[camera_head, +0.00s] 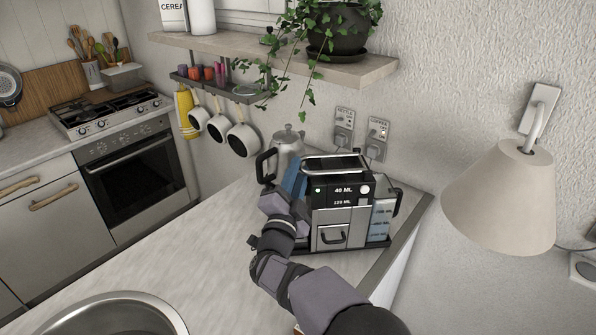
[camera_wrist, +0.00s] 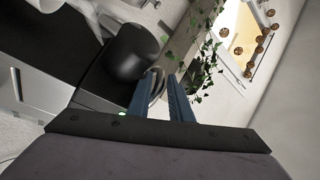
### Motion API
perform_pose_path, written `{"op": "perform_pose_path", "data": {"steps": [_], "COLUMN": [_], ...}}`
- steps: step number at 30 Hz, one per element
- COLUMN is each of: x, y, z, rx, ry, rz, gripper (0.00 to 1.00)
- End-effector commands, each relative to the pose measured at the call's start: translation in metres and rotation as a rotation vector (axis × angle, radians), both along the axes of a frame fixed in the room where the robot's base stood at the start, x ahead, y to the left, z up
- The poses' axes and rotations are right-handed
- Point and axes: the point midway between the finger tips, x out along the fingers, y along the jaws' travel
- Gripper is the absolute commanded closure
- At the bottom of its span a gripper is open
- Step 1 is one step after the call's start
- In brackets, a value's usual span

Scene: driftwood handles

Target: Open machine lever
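In the wrist view the two fingers of my gripper (camera_wrist: 163,78) are apart. A curved silver piece of the lever (camera_wrist: 155,88) shows in the gap between them; I cannot tell whether they touch it.
A silver kettle (camera_head: 287,150) stands close behind my gripper. A shelf (camera_head: 350,73) with a trailing plant (camera_head: 338,28) hangs above the machine. A lamp (camera_head: 503,195) is at the right. The counter (camera_head: 175,255) at left is clear beyond the sink (camera_head: 110,315).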

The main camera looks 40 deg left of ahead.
Motion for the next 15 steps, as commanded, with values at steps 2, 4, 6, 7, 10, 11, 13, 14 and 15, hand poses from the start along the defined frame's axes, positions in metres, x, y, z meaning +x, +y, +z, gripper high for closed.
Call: {"op": "perform_pose_path", "data": {"steps": [2,4,6,7,10,11,13,14,15], "x": [-0.0001,-0.0002,-0.0002,-0.0002,-0.0003,-0.0003,-0.0003,-0.0003,-0.0005], "y": [0.0,0.0,0.0,-0.0001,-0.0001,-0.0001,-0.0001,-0.0001,0.0], "z": [-0.0002,-0.0002,-0.0001,0.0,-0.0001,-0.0001,0.0005,0.001,0.0018], "rx": [0.0,0.0,0.0,0.0,0.0,0.001,0.003,0.005,0.009], "ry": [0.0,0.0,0.0,0.0,0.0,0.0,0.003,0.004,0.008], "rz": [0.0,0.0,0.0,0.0,0.0,0.0,0.0,0.0,0.0], "gripper": [0.81,0.91,1.0,1.0,1.0,1.0,1.0,1.0,1.0]}}
